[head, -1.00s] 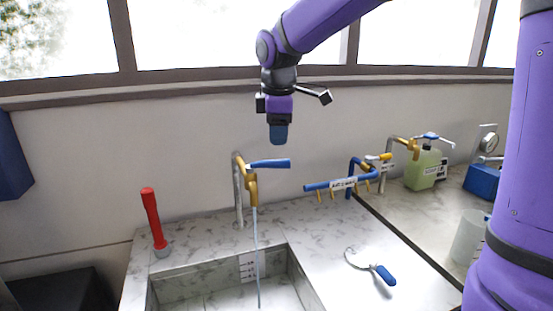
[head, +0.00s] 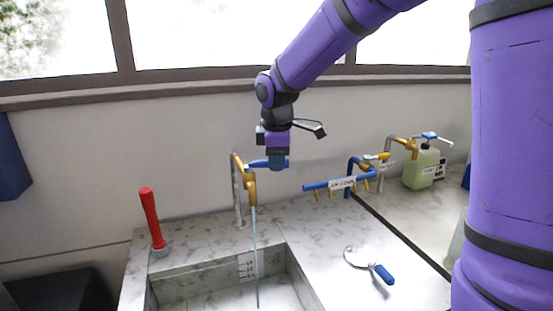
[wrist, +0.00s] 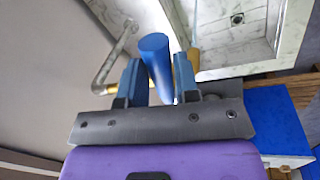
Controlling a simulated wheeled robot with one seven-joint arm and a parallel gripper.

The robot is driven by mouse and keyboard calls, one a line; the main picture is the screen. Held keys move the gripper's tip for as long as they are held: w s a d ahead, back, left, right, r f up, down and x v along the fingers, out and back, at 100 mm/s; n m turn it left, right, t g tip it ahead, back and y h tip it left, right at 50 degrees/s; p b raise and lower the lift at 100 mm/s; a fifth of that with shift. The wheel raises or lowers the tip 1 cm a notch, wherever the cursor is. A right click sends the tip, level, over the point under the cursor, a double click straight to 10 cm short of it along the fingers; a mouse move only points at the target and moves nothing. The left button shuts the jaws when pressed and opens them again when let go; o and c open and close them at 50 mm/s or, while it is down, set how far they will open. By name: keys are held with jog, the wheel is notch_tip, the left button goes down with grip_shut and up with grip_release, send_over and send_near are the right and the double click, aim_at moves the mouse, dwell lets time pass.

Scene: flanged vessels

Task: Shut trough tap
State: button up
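The trough tap (head: 250,188) is a brass spout on a grey pipe at the back of the stone trough (head: 185,290). A thin stream of water (head: 257,255) runs from it into the trough. Its blue lever handle (head: 256,164) points to the right, and its right end is hidden behind my gripper (head: 279,163). In the wrist view the handle (wrist: 156,52) stands between the two blue fingers of my gripper (wrist: 158,62). The fingers are apart, with a gap showing on the left; I cannot tell whether the right finger touches the handle.
A red-handled tool (head: 151,218) stands left of the trough. A blue pipe rack with brass outlets (head: 340,184) and another brass tap (head: 402,142) are to the right. A blue-handled round tool (head: 383,273) lies on the counter. A green bottle (head: 421,168) stands behind.

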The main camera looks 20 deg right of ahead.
grip_shut()
jog(key=shift+w+d+n, duration=0.2)
jog(key=shift+w+n, duration=0.45)
jog(key=shift+n, duration=0.35)
jog(key=shift+w+n+y, duration=0.3)
jog(key=shift+w+n, duration=0.15)
jog(key=shift+n, duration=0.35)
jog(key=shift+o, duration=2.4)
grip_release()
jog(key=shift+r, duration=0.1)
notch_tip(320, 180, up, 10)
jog(key=s, duration=0.2)
jog(key=shift+r, duration=0.25)
